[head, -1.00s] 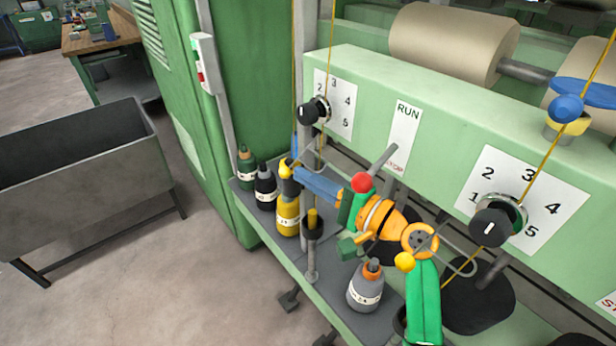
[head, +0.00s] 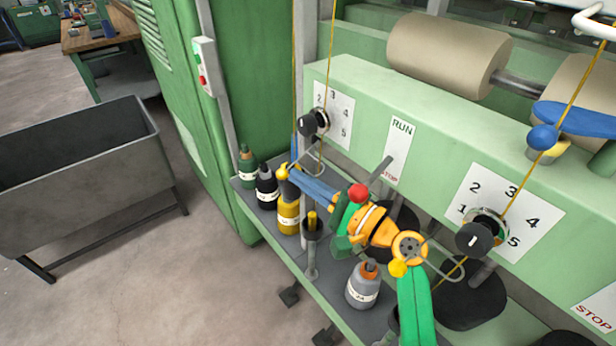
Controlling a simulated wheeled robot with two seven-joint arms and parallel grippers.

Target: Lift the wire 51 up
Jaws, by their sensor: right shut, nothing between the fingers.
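My right gripper (head: 294,174) reaches in from the lower right with an orange and green arm. Its long blue fingers are shut and look empty. Their tips point left, near a thin bent grey wire (head: 317,158) below the left dial. I cannot tell whether the tips touch this wire. Another bent grey wire (head: 452,268) stands out to the right of my wrist. No number 51 is readable on either wire, so I cannot tell which one it is.
Several bottles, including a yellow one (head: 289,216) and a grey one (head: 363,286), stand on the shelf under my arm. A black dial (head: 474,238) and a red knob (head: 358,193) are close to the arm. A grey bin (head: 80,190) stands on the left, with open floor before it.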

